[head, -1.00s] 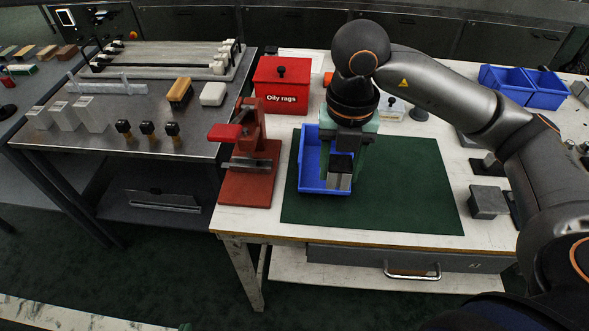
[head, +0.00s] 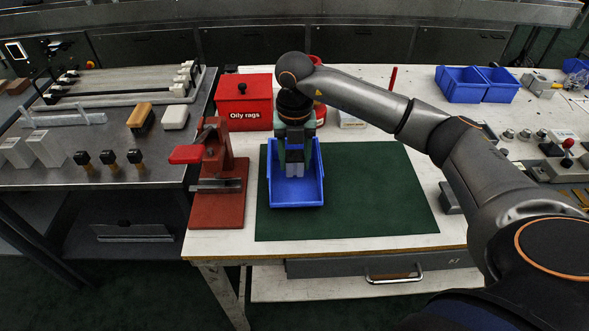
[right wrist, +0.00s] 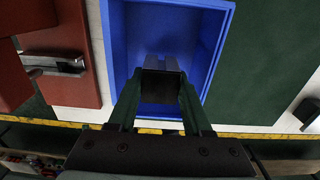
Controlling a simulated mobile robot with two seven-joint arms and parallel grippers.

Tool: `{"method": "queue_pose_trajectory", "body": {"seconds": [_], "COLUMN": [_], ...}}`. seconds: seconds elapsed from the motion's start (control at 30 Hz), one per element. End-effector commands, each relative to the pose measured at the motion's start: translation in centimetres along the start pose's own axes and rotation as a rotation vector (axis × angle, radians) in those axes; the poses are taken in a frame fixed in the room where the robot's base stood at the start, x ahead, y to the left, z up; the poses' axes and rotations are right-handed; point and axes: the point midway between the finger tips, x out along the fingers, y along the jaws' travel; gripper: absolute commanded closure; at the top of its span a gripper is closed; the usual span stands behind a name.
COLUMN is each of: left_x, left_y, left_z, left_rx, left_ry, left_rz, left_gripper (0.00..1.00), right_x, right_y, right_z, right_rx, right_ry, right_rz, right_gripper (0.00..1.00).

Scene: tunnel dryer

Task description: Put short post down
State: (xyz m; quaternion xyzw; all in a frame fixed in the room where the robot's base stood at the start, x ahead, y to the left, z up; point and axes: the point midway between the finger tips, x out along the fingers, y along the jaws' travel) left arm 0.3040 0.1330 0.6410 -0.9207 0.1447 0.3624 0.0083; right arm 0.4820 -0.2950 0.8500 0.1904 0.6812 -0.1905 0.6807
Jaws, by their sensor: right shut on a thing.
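The short post (head: 297,173) is a small dark block with a grey lower end. My right gripper (head: 294,158) is shut on it, pointing down over a blue bin (head: 295,198) on the green mat (head: 370,190). In the right wrist view the post (right wrist: 161,84) sits between the green fingers of my right gripper (right wrist: 160,100), inside the outline of the blue bin (right wrist: 205,50). I cannot tell whether the post touches the bin floor. My left gripper is not in view.
A red press (head: 217,185) stands close left of the bin, and a red "Oily rags" box (head: 244,102) stands behind. Two blue bins (head: 477,84) are at the back right. The mat right of the bin is clear.

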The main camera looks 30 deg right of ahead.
Motion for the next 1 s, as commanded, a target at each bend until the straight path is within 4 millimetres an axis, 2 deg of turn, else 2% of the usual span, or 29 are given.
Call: {"method": "queue_pose_trajectory", "body": {"seconds": [0.13,0.33,0.73,0.77,1.0], "left_x": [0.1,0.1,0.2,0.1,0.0], "left_y": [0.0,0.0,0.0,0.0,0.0], "left_z": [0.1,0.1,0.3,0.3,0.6], "left_rx": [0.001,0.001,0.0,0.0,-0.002], "left_ry": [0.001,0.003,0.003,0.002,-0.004], "left_rz": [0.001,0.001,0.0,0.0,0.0], "left_gripper": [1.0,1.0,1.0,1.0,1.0], "right_x": [0.9,3.6,4.2,4.1,4.1], "right_y": [0.0,0.0,0.0,0.0,0.0], "right_z": [0.7,0.6,0.6,0.6,0.6], "right_rx": [0.001,-0.001,-0.001,-0.001,-0.001], "right_ry": [0.0,0.001,-0.001,-0.001,-0.001], "right_rz": [-0.002,-0.002,0.0,0.0,-0.001], "right_gripper": [1.0,1.0,1.0,0.47,0.21]}}
